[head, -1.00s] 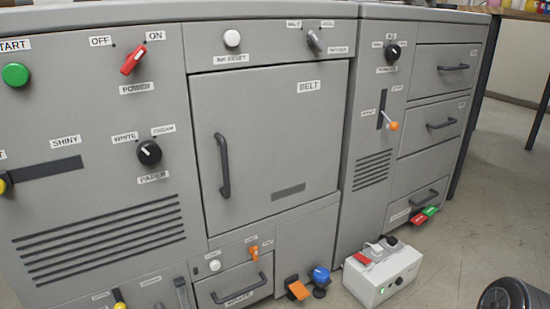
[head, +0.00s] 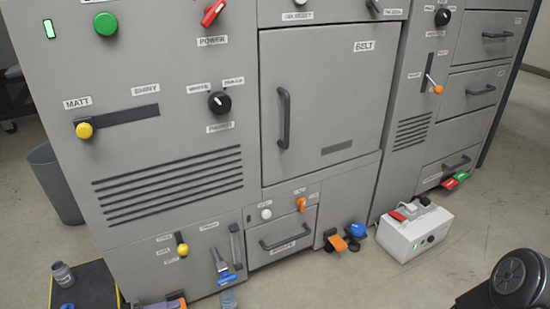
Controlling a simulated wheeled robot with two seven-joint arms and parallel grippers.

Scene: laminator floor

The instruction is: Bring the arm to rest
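A black rounded part of my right arm (head: 508,281) shows at the bottom right corner in the head view, above the floor and apart from the machine. Neither of my grippers is in view, so whether they are open or shut is hidden. My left arm does not show. The grey laminator (head: 190,90) fills the left and middle of the view, and its BELT door (head: 335,85) is shut.
A white box (head: 415,232) with switches stands on the floor at the right. Orange and blue pedals (head: 335,243) sit at the machine's foot. A grey bin (head: 55,185) stands at the left. A dark jar (head: 63,274) is at the lower left. Floor right of centre front is clear.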

